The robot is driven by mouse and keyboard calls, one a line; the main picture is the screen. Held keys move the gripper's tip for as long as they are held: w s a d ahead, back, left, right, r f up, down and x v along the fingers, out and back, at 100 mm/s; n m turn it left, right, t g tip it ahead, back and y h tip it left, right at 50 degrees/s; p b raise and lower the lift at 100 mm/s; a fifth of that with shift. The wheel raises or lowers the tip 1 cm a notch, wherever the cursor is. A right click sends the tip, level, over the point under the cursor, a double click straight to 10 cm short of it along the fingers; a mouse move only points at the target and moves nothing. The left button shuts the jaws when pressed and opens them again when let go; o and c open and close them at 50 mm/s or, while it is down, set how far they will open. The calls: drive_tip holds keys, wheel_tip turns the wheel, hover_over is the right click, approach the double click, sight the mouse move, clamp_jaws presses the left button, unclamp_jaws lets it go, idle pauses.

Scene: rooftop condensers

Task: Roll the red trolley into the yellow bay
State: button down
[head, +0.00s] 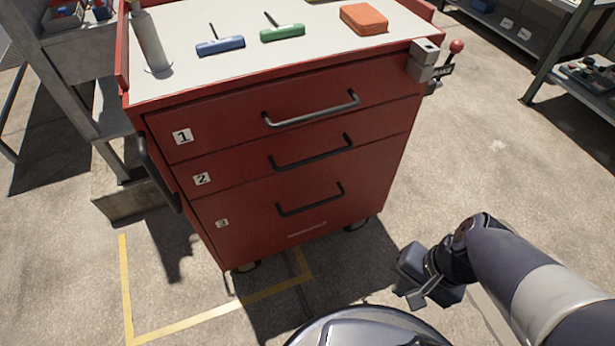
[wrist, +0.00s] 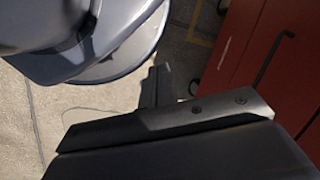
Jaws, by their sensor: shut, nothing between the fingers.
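The red trolley (head: 300,165) stands upright with three numbered drawers, all shut, facing me. It also shows at the right of the wrist view (wrist: 240,60). Its black side handle (head: 158,175) is on the left, and a lever with a red knob (head: 457,46) is at its right top corner. The yellow bay outline (head: 215,313) is on the floor at the trolley's lower left. The trolley covers part of it, and its right front wheel (head: 357,224) is right of the visible lines. My gripper (head: 416,297) is shut and empty, low at the right, apart from the trolley.
A bottle (head: 148,40), a blue tool (head: 220,46), a green tool (head: 282,32) and an orange box (head: 363,18) are on the trolley top. A grey bench (head: 85,80) stands close at left, and a shelf (head: 550,50) at right. Floor between trolley and right shelf is clear.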

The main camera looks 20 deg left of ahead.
drive_tip(key=c, duration=2.2)
unclamp_jaws()
drive_tip(key=c, duration=1.7)
unclamp_jaws()
drive_tip(key=shift+o, duration=0.7)
drive_tip(key=shift+w+a, duration=0.15)
drive_tip(key=shift+w, duration=0.1)
drive_tip(key=shift+o, duration=0.3)
drive_tip(key=w+a+n+t, duration=0.4)
drive_tip(key=w+a, duration=0.3)
drive_tip(key=a, duration=0.1)
drive_tip(key=shift+w+a+r, duration=0.2)
drive_tip(key=shift+w+a, duration=0.15)
drive_tip(key=w+a+r+n+t+y, duration=0.2)
drive_tip(key=a+r+n+t, duration=0.15)
drive_tip(key=a, duration=0.75)
drive_tip(key=n+t+y, duration=0.5)
drive_tip(key=n+y, duration=0.1)
drive_tip(key=y, duration=0.2)
approach(159, 183)
drive_tip(key=shift+g, duration=0.25)
drive_tip(key=x, duration=1)
drive_tip(key=shift+w+a+r+b, duration=0.2)
drive_tip(key=shift+w+a+b, duration=0.05)
drive_tip(key=shift+w+b, duration=0.15)
